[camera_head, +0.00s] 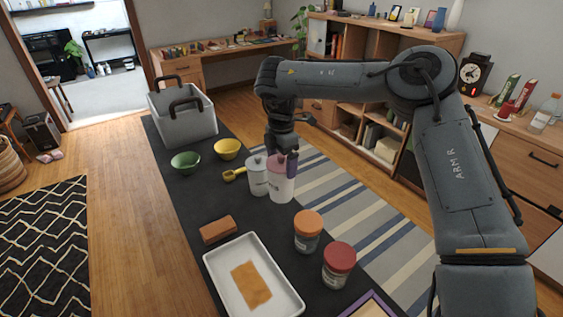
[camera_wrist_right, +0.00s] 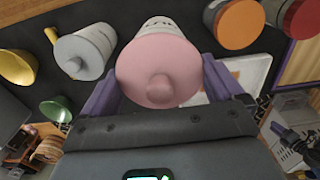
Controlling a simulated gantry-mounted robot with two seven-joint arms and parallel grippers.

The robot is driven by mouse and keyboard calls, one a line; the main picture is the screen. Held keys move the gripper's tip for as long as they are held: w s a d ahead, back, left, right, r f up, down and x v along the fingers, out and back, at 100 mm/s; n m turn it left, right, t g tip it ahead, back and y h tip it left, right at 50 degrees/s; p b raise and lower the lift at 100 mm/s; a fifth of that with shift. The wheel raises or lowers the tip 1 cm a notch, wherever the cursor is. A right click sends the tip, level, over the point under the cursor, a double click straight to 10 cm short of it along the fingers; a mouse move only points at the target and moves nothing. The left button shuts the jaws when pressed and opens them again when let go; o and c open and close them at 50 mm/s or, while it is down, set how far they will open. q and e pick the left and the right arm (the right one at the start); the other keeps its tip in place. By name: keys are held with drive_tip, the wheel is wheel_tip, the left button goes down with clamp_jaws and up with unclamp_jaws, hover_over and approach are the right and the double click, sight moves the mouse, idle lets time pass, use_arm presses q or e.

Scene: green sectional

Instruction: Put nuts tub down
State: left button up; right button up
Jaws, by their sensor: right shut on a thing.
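A white tub with a pink lid (camera_head: 281,187) is near the middle of the dark table in the head view. My right gripper (camera_head: 282,160) comes down over it from above and is shut on it. In the right wrist view the purple fingers (camera_wrist_right: 160,82) press on both sides of the pink lid (camera_wrist_right: 158,72). The tub looks upright; I cannot tell whether its base touches the table. Its label is too small to read. A similar white tub with a grey lid (camera_head: 257,178) stands close on its left. My left gripper is not in view.
The dark table (camera_head: 190,200) also bears a grey basket (camera_head: 185,125), green bowl (camera_head: 185,162), yellow bowl (camera_head: 227,149), yellow scoop (camera_head: 234,174), brown block (camera_head: 217,229), white tray (camera_head: 222,278), orange-lidded jar (camera_head: 307,233) and red-lidded jar (camera_head: 338,268). Bare surface shows left of the tubs.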

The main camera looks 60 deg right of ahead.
sight(281, 186)
drive_tip(key=shift+r+p, duration=0.25)
drive_tip(key=shift+p, duration=0.1)
wheel_tip(281, 186, down, 6)
drive_tip(key=shift+f+b, duration=0.25)
drive_tip(key=shift+b, duration=0.5)
drive_tip(key=shift+f+b, duration=0.35)
drive_tip(key=shift+f, duration=1.45)
drive_tip(key=shift+f, duration=0.1)
drive_tip(key=o, duration=1.3)
drive_tip(key=shift+f, duration=0.1)
drive_tip(key=shift+c, duration=0.2)
drive_tip(key=shift+o, duration=0.4)
